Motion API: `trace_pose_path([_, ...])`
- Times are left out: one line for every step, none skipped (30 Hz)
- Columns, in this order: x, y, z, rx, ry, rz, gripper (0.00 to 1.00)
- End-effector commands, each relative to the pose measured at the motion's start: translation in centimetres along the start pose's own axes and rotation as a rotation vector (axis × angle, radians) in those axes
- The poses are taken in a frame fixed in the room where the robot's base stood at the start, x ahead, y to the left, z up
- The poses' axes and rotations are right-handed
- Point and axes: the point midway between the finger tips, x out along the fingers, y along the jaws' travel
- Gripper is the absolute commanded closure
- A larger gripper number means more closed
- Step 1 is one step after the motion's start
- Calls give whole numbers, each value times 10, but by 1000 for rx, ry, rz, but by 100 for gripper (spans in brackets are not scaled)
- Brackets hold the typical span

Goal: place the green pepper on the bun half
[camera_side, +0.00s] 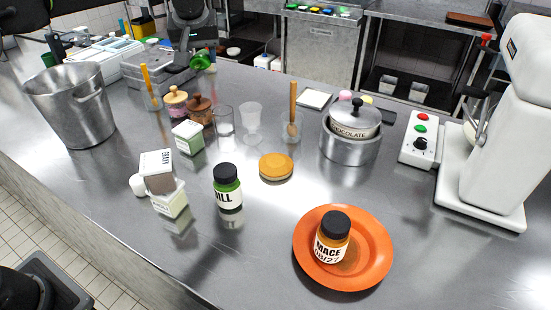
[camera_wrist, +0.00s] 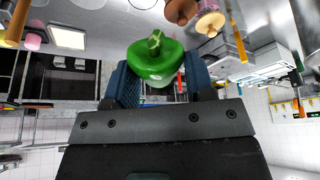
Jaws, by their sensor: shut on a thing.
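The green pepper (camera_wrist: 152,66) is held between the blue-padded fingers of my gripper (camera_wrist: 157,78), its stem facing the wrist camera. The bun half (camera_side: 276,167) is a round, orange-brown disc with a paler edge, lying flat near the middle of the counter. Its top looks bare. My gripper is well behind and to the left of the bun half. The bun half cannot be made out in the wrist view.
An orange plate (camera_side: 375,262) with a mace jar (camera_side: 332,240) is in front right. A chocolate pot (camera_side: 350,145) is behind right.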

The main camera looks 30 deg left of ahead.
Motion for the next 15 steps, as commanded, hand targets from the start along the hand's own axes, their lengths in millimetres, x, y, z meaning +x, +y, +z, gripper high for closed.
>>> trace_pose_path([-6,11,14,29,1,12,73])
trace_pose_path([-8,16,20,41,1,17,73])
trace_pose_path([-11,22,28,56,2,25,73])
trace_pose_path([-13,26,33,66,1,29,73])
trace_pose_path([-14,29,39,77,1,33,73])
trace_pose_path([-17,34,45,89,1,38,73])
trace_pose_path([-18,36,50,97,0,42,73])
trace_pose_path([-20,40,55,107,0,45,73])
trace_pose_path([-22,43,60,118,0,50,73])
trace_pose_path([-24,46,65,126,0,54,73])
trace_pose_path([-24,48,69,133,0,56,73])
trace_pose_path([-12,46,71,130,-3,50,73])
trace_pose_path([-7,45,72,128,-3,51,73])
trace_pose_path([-2,45,75,128,-4,51,73])
trace_pose_path([6,45,78,127,-4,51,73])
